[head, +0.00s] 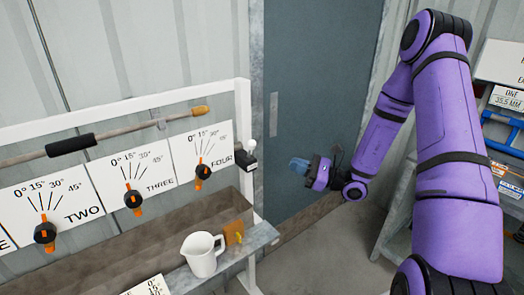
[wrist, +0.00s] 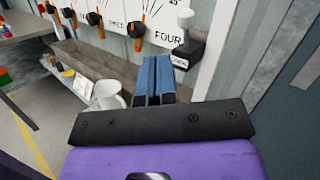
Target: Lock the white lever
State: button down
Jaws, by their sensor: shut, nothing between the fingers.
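The white lever (head: 251,145) is a small white knob on a dark, labelled mount at the right end post of the white frame, beside the FOUR panel. In the wrist view the white lever (wrist: 185,18) stands upright above its mount (wrist: 188,50), just beyond and right of my fingertips. My gripper (head: 297,165) is to the right of the lever in the head view, apart from it. Its blue fingers (wrist: 156,64) are shut together and empty. They point toward the lever's mount; the exact gap is hard to judge.
Black and orange dials (head: 203,172) line the white panels. A rod (head: 104,132) runs above them. A white jug (head: 202,256) stands on the shelf (head: 255,240) below. A grey door (head: 320,80) is behind my gripper. A shelf with blue parts (head: 505,130) is at right.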

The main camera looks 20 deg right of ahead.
aim_at(250, 149)
jog(key=shift+w+d+f+m+t+h, duration=0.25)
jog(key=shift+d+f+m+t+h, duration=0.1)
jog(key=shift+d+f+m+t, duration=0.25)
jog(key=shift+w+d+f+m+t+h, duration=0.25)
jog(key=shift+d+f+m+t+h, duration=0.15)
jog(key=shift+f+m+t, duration=0.25)
jog(key=x, duration=1.4)
jog(key=w+r+m+g+h, duration=0.1)
jog(key=w+g+h, duration=0.1)
jog(key=w+a+r+m+g+h, duration=0.1)
jog(key=w+m+g+h, duration=0.1)
jog(key=shift+a+r+m+g+h, duration=0.1)
jog(key=shift+r+m+g+h, duration=0.1)
jog(key=shift+m+g+h, duration=0.05)
jog(key=shift+w+a, duration=0.1)
jog(key=shift+w, duration=0.25)
